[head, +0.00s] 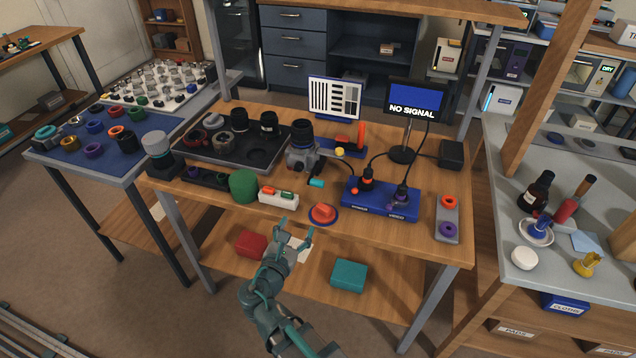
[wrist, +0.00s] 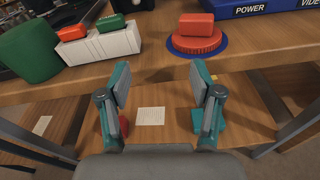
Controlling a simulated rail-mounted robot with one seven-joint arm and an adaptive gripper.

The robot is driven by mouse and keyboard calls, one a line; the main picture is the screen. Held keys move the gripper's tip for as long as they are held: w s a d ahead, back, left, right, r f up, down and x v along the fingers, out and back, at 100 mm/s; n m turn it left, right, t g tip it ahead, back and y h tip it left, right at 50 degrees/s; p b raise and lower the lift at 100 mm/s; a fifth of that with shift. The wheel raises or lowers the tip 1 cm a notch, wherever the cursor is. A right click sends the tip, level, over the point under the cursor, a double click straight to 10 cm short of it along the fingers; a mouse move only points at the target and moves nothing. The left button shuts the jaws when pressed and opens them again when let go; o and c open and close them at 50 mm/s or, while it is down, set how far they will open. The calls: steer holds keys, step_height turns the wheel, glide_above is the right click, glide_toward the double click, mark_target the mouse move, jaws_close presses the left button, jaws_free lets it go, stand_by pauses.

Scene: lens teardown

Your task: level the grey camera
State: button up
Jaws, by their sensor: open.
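The grey camera (head: 301,155) stands on the wooden table with a dark lens (head: 302,132) pointing up from it. It is right of the black tray and left of the blue power box. A small teal piece (head: 316,183) lies in front of it. My gripper (head: 296,230) is open and empty in front of the table's front edge, well short of the camera. In the wrist view my gripper (wrist: 158,85) shows its two fingers wide apart with nothing between them. The camera is not visible in the wrist view, and I cannot tell whether it is tilted.
A red knob on a blue disc (head: 323,214), a white box with red and green buttons (head: 278,198) and a green cylinder (head: 243,186) line the front edge. The blue power box (head: 380,200) has cables. A NO SIGNAL monitor (head: 415,101) and a chart (head: 335,97) stand behind.

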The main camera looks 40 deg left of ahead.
steer(key=n+t, duration=0.2)
glide_toward(316, 183)
steer(key=p+x, duration=0.2)
steer(key=x, duration=0.8)
jaws_close()
